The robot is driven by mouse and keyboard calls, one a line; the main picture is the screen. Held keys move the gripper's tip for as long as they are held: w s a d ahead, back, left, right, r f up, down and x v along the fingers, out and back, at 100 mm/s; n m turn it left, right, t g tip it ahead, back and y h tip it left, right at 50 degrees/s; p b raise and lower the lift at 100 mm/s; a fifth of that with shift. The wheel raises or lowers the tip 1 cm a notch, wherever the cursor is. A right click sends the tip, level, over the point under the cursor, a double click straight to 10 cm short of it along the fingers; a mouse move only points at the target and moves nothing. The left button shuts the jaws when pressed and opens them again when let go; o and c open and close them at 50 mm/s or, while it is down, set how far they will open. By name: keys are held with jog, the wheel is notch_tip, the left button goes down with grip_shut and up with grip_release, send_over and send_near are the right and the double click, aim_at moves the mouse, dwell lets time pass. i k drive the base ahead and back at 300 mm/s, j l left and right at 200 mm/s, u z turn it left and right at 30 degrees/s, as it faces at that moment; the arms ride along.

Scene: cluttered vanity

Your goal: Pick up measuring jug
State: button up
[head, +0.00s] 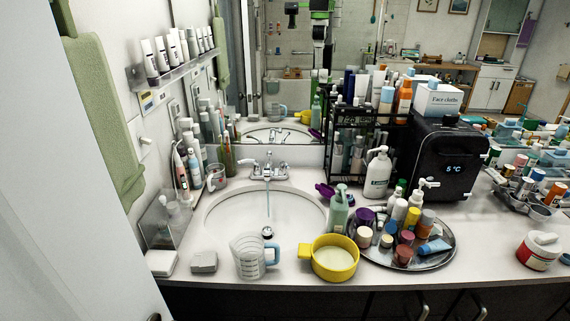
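A clear measuring jug (247,256) with white markings and a light blue handle stands upright at the front edge of the vanity counter, in front of the sink. Its handle points right. A yellow pot (334,258) with pale contents stands just to its right, and the pot's short handle points toward the jug with a small gap between. Another small clear cup (216,178) stands at the back left of the sink. My gripper is not visible on this side of the mirror.
A white sink (225,212) lies behind the jug, with water running from the tap (268,172). Soap bars (204,262) lie to the jug's left. A green pump bottle (339,212) and a round metal tray (440,256) crowded with bottles stand to the right.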

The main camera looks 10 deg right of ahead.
aim_at(248, 248)
jog(key=i+l+z, duration=0.1)
jog(key=i, duration=0.25)
jog(key=i+l+z, duration=0.1)
jog(key=i+l, duration=0.3)
jog(key=i, duration=0.35)
jog(key=z, duration=0.05)
